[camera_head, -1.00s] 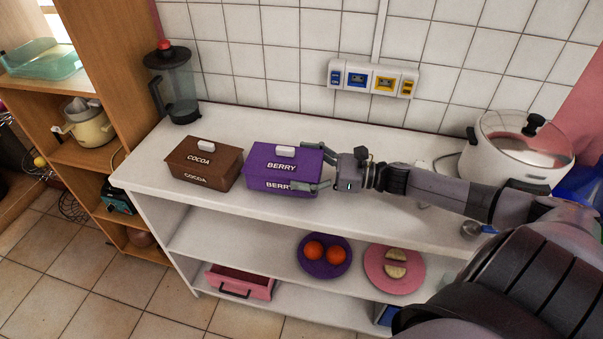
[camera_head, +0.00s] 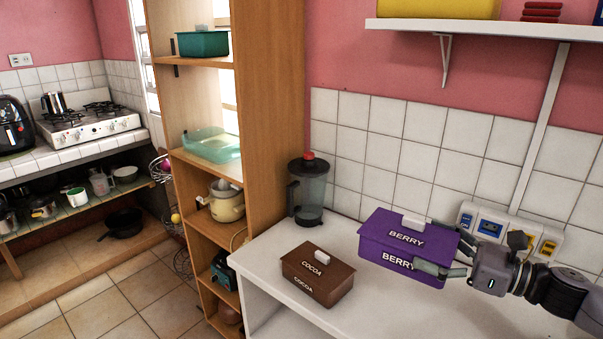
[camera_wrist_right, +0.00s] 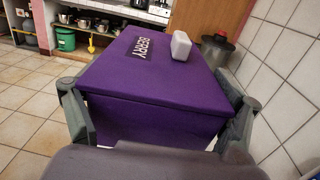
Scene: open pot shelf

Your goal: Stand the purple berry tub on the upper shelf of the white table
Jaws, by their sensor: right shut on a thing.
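The purple berry tub (camera_head: 408,240) has a lidded top with a pale handle and white BERRY lettering. My right gripper (camera_head: 447,260) is shut on its right end, one finger on each side. The tub looks level and appears raised above the white table's top (camera_head: 268,262), to the right of the brown cocoa tub (camera_head: 318,275). In the right wrist view the berry tub (camera_wrist_right: 150,85) fills the space between the fingers (camera_wrist_right: 157,120). The table's lower shelves are mostly out of view. My left gripper is not in view.
A blender jug (camera_head: 309,193) stands at the table's back left corner. A socket panel (camera_head: 508,232) is on the tiled wall behind my right gripper. A white wall shelf (camera_head: 480,27) hangs above. A wooden shelf unit (camera_head: 268,120) stands left.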

